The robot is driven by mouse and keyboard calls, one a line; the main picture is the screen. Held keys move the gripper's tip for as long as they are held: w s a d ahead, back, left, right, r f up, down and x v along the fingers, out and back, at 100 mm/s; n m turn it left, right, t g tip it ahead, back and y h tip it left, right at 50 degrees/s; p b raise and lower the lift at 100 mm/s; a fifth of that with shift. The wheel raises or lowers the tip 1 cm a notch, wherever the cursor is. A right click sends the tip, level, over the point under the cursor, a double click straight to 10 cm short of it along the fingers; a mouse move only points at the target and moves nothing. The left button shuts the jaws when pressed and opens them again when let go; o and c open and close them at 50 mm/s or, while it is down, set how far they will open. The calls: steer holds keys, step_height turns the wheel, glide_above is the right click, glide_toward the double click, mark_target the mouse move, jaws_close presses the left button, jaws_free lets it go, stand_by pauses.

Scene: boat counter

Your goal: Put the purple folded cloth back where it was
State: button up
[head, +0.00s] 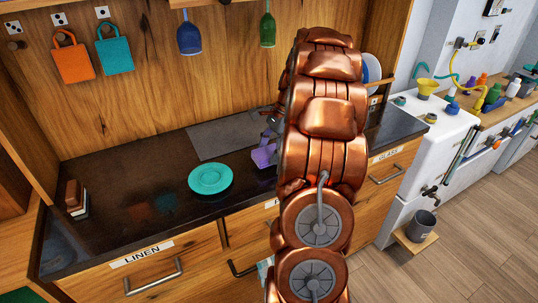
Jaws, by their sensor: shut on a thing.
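The purple folded cloth (263,156) shows just left of my copper arm, over the dark counter near the front edge of the grey mat. My gripper (268,142) is mostly hidden behind my arm; only a grey part of it shows, right at the cloth. It is shut on the cloth. I cannot tell whether the cloth touches the counter or hangs a little above it.
A teal plate (210,179) sits on the counter left of the cloth. The grey mat (215,143) lies behind. Small stacked blocks (76,198) stand far left. Drawers labelled LINEN (142,254) and GLASS (386,155) are below. Bags and glasses hang behind.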

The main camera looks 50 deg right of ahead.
steer(key=shift+f, duration=1.1)
steer(key=shift+f, duration=0.15)
steer(key=o, duration=1.1)
steer(key=b+v, duration=0.2)
steer(key=v, duration=1)
steer(key=shift+s, duration=0.1)
